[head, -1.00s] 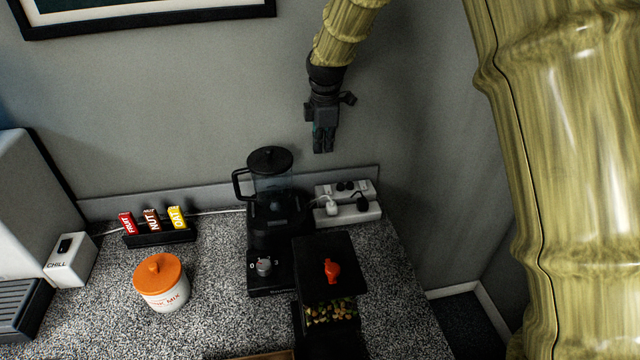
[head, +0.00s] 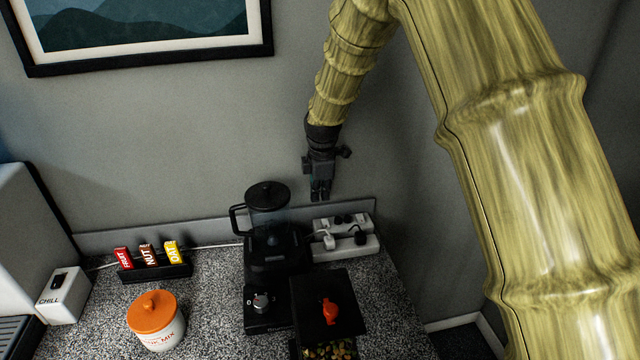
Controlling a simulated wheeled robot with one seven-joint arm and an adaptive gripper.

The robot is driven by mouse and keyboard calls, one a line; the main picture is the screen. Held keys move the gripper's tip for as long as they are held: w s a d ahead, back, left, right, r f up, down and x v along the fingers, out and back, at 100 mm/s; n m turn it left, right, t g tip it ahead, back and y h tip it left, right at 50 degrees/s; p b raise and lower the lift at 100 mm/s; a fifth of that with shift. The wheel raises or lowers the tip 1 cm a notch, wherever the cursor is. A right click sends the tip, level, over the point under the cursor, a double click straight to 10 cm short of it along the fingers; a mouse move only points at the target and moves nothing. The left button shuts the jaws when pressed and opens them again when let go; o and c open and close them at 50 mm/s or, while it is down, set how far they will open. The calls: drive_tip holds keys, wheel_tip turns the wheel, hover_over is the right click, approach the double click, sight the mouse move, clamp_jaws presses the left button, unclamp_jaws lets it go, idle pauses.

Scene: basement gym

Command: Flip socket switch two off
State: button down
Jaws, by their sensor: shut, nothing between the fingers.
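The white socket block (head: 345,247) sits at the back right of the counter, against the wall. A white plug (head: 327,240) is in its left part and a dark plug (head: 361,237) is in its right part. Small dark switches show along its upper part, too small to tell which is on or off. My gripper (head: 320,197) points down above the socket block, a little to its upper left in the head view. Its fingers are shut and empty, and look apart from the block.
A black blender (head: 268,240) stands just left of the socket block. A black box with a red knob (head: 329,312) stands in front. An orange-lidded jar (head: 155,322), a bar rack (head: 157,272) and a white CHILL box (head: 64,296) are further left.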

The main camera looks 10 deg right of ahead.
sight(320, 223)
drive_tip(key=shift+w+f+p, duration=0.2)
drive_tip(key=shift+f+p, duration=0.35)
drive_tip(key=shift+f, duration=0.95)
drive_tip(key=shift+w+f+p, duration=0.25)
drive_tip(key=shift+f+p, duration=0.35)
drive_tip(key=shift+f, duration=0.9)
drive_tip(key=shift+w+f+p, duration=0.2)
drive_tip(key=shift+f+p, duration=0.35)
drive_tip(key=shift+f, duration=0.95)
drive_tip(key=shift+d, duration=0.1)
